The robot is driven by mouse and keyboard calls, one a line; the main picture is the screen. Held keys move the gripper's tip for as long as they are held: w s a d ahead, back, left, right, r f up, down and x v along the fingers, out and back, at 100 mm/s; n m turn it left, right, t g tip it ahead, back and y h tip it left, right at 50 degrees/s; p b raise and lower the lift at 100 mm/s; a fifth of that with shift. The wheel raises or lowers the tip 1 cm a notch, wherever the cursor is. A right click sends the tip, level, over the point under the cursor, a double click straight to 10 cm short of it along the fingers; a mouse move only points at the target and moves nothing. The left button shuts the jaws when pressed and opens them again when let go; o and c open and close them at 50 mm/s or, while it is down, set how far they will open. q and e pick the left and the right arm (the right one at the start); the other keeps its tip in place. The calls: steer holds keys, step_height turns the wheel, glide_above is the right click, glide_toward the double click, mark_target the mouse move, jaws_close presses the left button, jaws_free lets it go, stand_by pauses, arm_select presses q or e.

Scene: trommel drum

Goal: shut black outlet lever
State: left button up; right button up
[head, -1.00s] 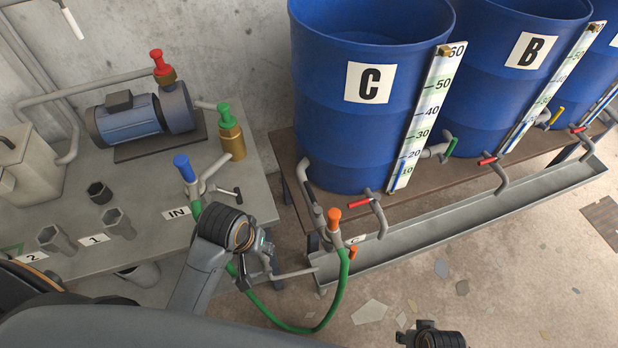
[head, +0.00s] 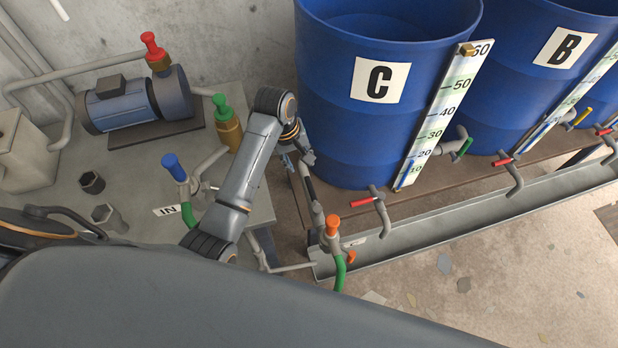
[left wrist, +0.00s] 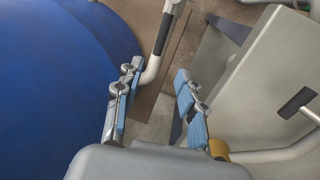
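The black outlet lever (head: 308,186) is on the grey pipe coming from the left side of blue barrel C (head: 335,120). In the left wrist view the black lever (left wrist: 164,34) lies along that pipe at the top, just beyond my fingertips. My left gripper (head: 303,153) is beside the barrel's lower left side, above the lever. In the left wrist view my left gripper (left wrist: 155,85) is open, with its blue-padded fingers apart and nothing between them. My right gripper is out of view.
An orange valve (head: 332,226) with a green hose stands below the lever. A red-handled tap (head: 367,200) is to its right. The metal table (head: 150,180) at left holds a pump (head: 130,100), a blue-capped valve (head: 176,168) and a green-capped fitting (head: 226,125).

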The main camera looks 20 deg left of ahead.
mark_target(309, 184)
arm_select(q)
steer(key=f, duration=0.4)
steer(key=d+f, duration=0.1)
steer(key=f, duration=0.3)
steer(key=w+d+f+b, duration=0.1)
steer(key=f, duration=0.3)
steer(key=shift+w, duration=0.1)
jaws_close()
